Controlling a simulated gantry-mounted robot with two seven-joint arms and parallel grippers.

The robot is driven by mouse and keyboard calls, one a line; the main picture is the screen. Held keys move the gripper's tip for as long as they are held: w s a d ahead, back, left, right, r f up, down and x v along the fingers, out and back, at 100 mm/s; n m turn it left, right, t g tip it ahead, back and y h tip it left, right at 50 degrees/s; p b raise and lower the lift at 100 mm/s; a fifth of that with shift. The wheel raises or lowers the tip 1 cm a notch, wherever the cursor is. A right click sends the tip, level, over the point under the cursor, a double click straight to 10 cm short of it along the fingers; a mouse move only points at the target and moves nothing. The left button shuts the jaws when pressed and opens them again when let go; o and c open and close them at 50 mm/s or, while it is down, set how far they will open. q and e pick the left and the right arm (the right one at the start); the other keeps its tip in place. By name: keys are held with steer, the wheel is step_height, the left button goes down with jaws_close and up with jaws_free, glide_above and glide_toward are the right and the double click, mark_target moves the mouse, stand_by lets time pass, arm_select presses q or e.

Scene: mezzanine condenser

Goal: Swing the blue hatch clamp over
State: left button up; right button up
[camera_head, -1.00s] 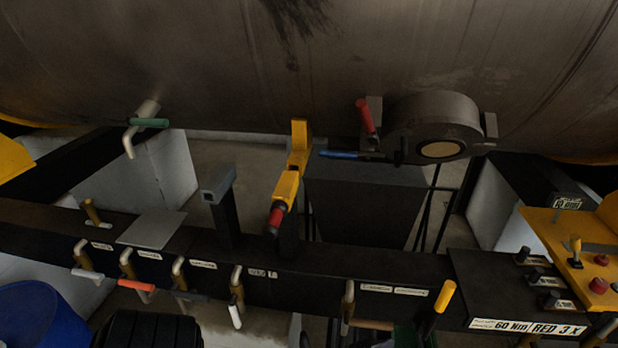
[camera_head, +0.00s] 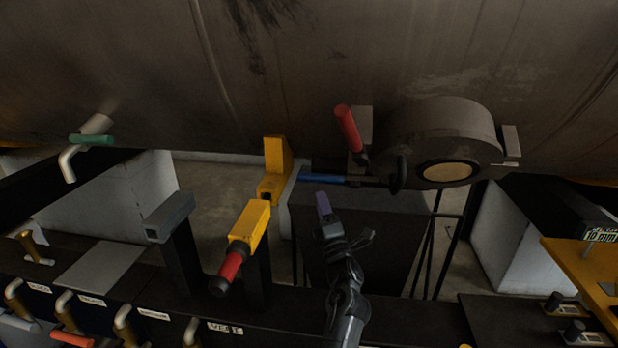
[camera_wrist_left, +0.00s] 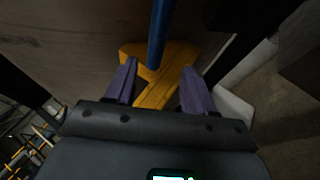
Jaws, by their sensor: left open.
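The blue hatch clamp (camera_head: 322,180) is a blue-handled rod. It sticks out to the left from the dark round hatch (camera_head: 448,132) on the tank's underside, and its tip lies near a yellow bracket (camera_head: 277,160). My left gripper (camera_head: 324,204) is just below the blue handle in the head view. In the left wrist view its purple fingers (camera_wrist_left: 158,88) are spread apart, with the blue handle (camera_wrist_left: 158,35) beyond and between them, in front of the yellow bracket (camera_wrist_left: 160,75). Nothing is between the fingertips that I can see. My right gripper is not in view.
A red handle (camera_head: 347,129) stands beside the hatch, just above the blue one. A yellow and red lever (camera_head: 241,245) is left of my gripper. A green-handled valve (camera_head: 92,140) is far left. The black beam with several levers runs along the front.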

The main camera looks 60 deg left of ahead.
mark_target(316, 181)
arm_select(q)
steer(key=p+x, duration=0.1)
steer(key=x, duration=0.2)
steer(key=p+x, duration=0.1)
steer(key=x, duration=0.3)
steer(key=p+x, duration=0.2)
steer(key=x, duration=0.1)
steer(key=shift+r, duration=0.45)
steer(key=shift+a+r, duration=0.1)
steer(key=shift+a, duration=0.25)
steer(key=shift+c, duration=0.5)
steer(key=shift+w, duration=0.1)
jaws_close()
